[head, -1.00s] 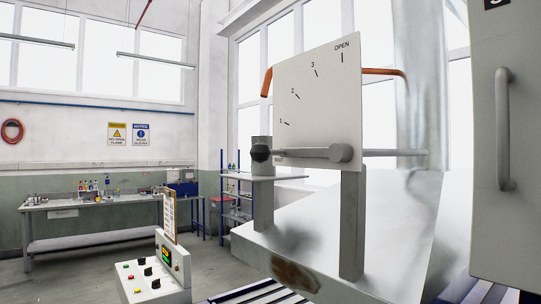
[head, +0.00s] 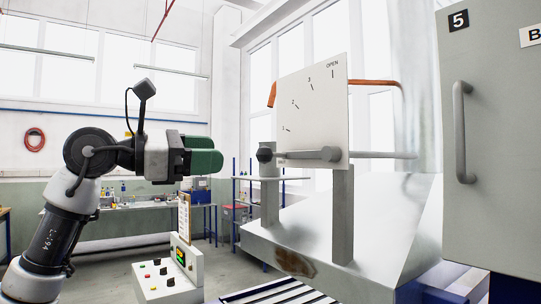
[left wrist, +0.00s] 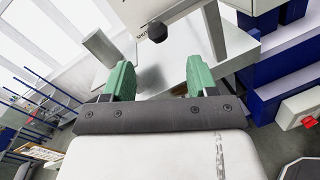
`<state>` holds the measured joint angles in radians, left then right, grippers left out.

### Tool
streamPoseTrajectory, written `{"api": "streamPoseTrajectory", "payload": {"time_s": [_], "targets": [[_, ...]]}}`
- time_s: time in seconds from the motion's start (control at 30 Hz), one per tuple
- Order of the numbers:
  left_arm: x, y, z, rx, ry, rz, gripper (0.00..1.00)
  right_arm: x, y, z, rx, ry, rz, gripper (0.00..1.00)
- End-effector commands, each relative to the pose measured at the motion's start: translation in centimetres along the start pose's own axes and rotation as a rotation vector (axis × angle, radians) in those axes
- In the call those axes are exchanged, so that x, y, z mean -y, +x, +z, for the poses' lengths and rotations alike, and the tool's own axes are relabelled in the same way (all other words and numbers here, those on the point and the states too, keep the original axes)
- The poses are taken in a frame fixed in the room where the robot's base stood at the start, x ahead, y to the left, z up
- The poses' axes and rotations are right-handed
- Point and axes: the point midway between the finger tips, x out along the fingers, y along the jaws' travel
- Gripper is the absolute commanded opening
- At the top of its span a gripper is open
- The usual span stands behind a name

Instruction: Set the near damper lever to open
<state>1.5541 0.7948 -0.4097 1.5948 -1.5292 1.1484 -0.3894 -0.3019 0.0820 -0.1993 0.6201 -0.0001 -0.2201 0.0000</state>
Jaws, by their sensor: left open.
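The damper lever (head: 300,155) is a grey bar in front of a white dial plate (head: 315,105) marked 1, 2, 3 and OPEN. It lies about level, pointing left from its round pivot, below the 1 mark and well away from OPEN at the top. Its dark knob (head: 265,154) is at the left end; the knob also shows in the left wrist view (left wrist: 157,32). My left gripper (head: 218,161), with green fingers, is left of the knob and apart from it. In the left wrist view it is open and empty (left wrist: 160,75), the knob beyond the fingertips. My right gripper is out of view.
An orange bent rod (head: 370,82) shows behind the plate. Grey posts hold the plate above a sloping metal housing (head: 370,215). A grey cabinet with a handle (head: 461,130) stands at right. A button console (head: 170,275) stands below my left arm.

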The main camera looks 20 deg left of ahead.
Motion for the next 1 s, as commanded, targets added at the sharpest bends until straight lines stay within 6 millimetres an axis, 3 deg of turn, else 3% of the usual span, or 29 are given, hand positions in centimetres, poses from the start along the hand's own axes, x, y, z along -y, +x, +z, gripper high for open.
{"api": "streamPoseTrajectory", "payload": {"time_s": [0.17, 0.6, 0.8, 1.0], "targets": [[0.0, 1.4, 0.4, -0.006, 0.011, 0.002, 0.58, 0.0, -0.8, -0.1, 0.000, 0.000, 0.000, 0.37], [-0.1, 9.1, 0.4, -0.003, 0.006, 0.002, 0.58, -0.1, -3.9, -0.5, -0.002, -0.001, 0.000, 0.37], [0.0, 10.5, 0.2, -0.003, 0.008, 0.004, 0.58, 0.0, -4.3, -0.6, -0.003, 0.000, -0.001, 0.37], [0.0, 10.7, 0.1, -0.002, 0.009, 0.004, 0.58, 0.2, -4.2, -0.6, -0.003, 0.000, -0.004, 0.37]]}}
